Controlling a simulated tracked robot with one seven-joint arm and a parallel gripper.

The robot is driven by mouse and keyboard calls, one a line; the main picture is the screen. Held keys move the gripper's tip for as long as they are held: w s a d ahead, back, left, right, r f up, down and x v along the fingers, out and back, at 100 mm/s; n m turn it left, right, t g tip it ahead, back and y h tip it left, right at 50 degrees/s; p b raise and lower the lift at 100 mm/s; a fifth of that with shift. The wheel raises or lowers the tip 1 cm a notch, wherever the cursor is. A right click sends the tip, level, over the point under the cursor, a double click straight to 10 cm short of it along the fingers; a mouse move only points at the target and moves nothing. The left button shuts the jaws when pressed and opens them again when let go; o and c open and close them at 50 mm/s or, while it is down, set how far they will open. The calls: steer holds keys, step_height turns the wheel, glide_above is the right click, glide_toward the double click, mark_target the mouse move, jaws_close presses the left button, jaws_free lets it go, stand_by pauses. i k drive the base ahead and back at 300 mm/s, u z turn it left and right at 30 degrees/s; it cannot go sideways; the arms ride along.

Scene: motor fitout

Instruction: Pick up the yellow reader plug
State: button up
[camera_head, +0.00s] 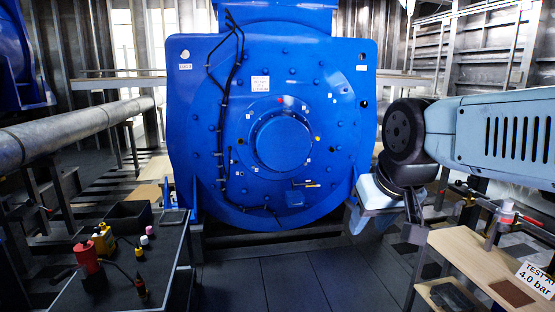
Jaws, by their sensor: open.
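I cannot tell for sure which thing is the yellow reader plug. A small yellow-topped dark piece (139,251) stands on the dark table (90,293) at the lower left. A larger yellow container (104,239) is behind it to the left. A tiny yellow spot (317,139) also shows on the blue motor face (225,145), right of its hub. My gripper (412,214) hangs at the end of my arm on the right, pointing down, in front of and to the right of the motor. It is open, small and dark, and far from the left table. I see nothing held in it.
A red bottle (87,257), a dark dropper bottle (141,287), white and pink caps (147,235) and a black bin (127,216) are on the left table. A wooden bench (462,247) with a valve fitting (500,220) stands right. The floor (290,280) between is clear.

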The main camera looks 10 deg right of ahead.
mark_target(139, 251)
steer(key=z, duration=0.35)
steer(key=i, duration=2.3)
steer(key=u, duration=0.9)
steer(key=k, duration=0.85)
steer(key=u, duration=0.1)
steer(key=i, duration=0.9)
steer(key=z, duration=0.1)
